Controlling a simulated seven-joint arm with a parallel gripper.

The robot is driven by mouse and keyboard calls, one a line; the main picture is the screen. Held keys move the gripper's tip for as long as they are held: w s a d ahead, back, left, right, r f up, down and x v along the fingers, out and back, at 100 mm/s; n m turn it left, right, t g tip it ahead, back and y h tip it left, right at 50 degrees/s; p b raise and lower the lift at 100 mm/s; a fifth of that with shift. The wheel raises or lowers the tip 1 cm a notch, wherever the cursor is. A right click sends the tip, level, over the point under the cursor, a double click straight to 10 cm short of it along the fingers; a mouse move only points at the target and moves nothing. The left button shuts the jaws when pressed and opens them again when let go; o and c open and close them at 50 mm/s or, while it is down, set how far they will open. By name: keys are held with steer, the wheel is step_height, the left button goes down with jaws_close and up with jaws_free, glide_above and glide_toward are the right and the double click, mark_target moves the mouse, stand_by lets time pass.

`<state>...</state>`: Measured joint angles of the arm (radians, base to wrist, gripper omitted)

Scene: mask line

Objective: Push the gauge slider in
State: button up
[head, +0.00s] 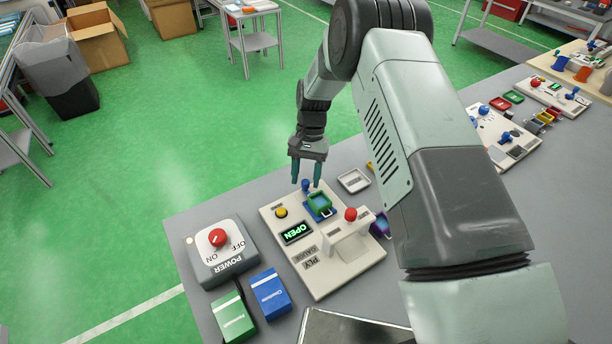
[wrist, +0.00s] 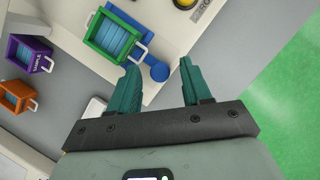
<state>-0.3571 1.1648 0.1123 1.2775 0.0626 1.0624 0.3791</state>
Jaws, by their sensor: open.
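The gauge panel (head: 343,268) is a pale board with a lit OPEN display (head: 297,233) and PLY GAUGE lettering. At its far edge is a blue slider with a round knob; the knob shows in the wrist view (wrist: 158,73). A green-framed blue tray (head: 320,206) sits on the blue slider part, and also shows in the wrist view (wrist: 116,38). My gripper (head: 305,182) is open, its teal fingers pointing down at the knob. In the wrist view the knob appears between the fingertips (wrist: 160,65); I cannot tell whether they touch it.
A red knob (head: 350,214) on a raised white bridge and a yellow button (head: 281,212) are on the panel. A power box (head: 219,250), green box (head: 232,318) and blue box (head: 270,294) stand left and in front. A purple bin (wrist: 28,55) and orange bin (wrist: 15,97) lie beside.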

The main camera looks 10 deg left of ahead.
steer(key=shift+f, duration=0.15)
jaws_close()
stand_by(0.4)
glide_above(331, 220)
stand_by(0.4)
steer(key=shift+s, duration=0.1)
steer(key=shift+c, duration=0.6)
jaws_free()
steer(key=shift+o, duration=0.6)
